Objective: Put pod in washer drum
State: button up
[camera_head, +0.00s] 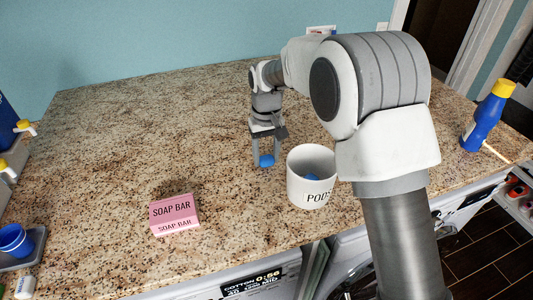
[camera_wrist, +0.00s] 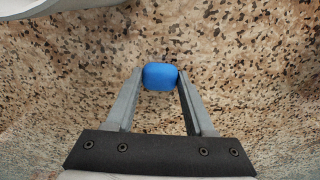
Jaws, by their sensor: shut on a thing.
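A blue pod (camera_head: 266,160) is between the fingertips of my gripper (camera_head: 268,157), just left of a white tub marked PODS (camera_head: 297,190). In the wrist view the same pod (camera_wrist: 160,76) is pinched between both fingertips of my gripper (camera_wrist: 159,82), with the speckled counter behind it. How high the pod is above the counter is hard to tell. Another blue pod (camera_head: 312,177) shows inside the tub. The washers (camera_head: 345,262) stand under the counter's front edge, partly hidden by my arm; the drum's inside is not visible.
A pink soap bar box (camera_head: 174,214) lies on the granite counter (camera_head: 110,140). A blue bottle with a yellow cap (camera_head: 484,118) stands at the right. A blue cup (camera_head: 15,240) on a grey tray is at the left edge. The counter's back left is clear.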

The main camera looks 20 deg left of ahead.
aim_at(266, 158)
jog(key=shift+f, duration=0.2)
jog(key=o, duration=1.3)
jog(key=shift+r, duration=0.1)
notch_tip(266, 158, up, 12)
jog(key=shift+r+b, duration=0.15)
jog(key=shift+b, duration=0.3)
